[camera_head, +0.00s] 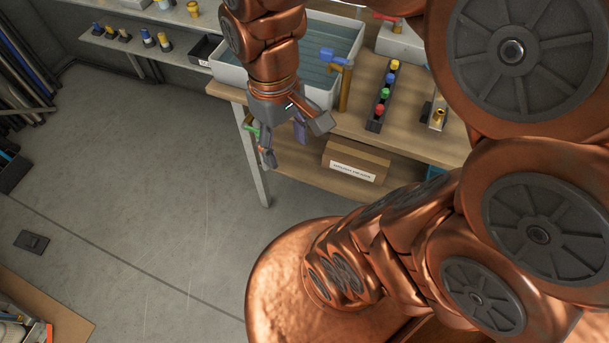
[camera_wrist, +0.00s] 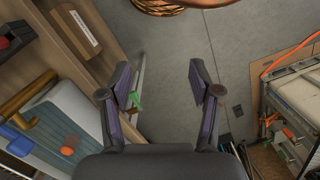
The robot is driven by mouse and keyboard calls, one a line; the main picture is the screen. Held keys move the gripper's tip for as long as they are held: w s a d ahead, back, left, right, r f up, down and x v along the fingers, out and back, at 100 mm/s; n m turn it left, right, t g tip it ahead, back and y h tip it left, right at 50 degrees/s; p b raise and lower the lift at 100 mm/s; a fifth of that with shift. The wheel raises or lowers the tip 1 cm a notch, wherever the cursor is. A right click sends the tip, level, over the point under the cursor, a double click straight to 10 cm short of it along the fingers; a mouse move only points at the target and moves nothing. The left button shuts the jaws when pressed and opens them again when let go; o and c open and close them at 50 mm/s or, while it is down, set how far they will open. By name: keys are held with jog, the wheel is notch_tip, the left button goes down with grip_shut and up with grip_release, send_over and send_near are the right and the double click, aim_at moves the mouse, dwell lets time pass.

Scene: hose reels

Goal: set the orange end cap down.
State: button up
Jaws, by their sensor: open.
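My gripper (camera_head: 284,145) hangs at the front edge of the workbench, below the tub's near corner. In the wrist view its fingers (camera_wrist: 161,84) are spread apart, with nothing held between them. A small round orange-red thing (camera_wrist: 67,150) shows at the tub in the wrist view, at lower left, apart from the fingers. I cannot tell whether it is the orange end cap. No orange end cap can be made out for certain in the head view, where my arm hides part of the bench.
The wooden workbench (camera_head: 418,143) holds a grey tub of water (camera_head: 228,75), a blue-handled tap (camera_head: 335,57) and a rack of coloured caps (camera_head: 383,95). A cardboard box (camera_head: 355,168) sits on the lower shelf. The floor (camera_head: 150,190) at left is mostly clear.

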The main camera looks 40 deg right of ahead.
jog(key=s+f+m, duration=0.1)
jog(key=s+f, duration=0.1)
jog(key=s, duration=0.4)
jog(key=shift+s+a+f+m, duration=0.25)
jog(key=shift+a+f+m, duration=0.05)
jog(key=shift+a+m, duration=0.1)
jog(key=shift+r+p, duration=0.5)
dwell(0.3)
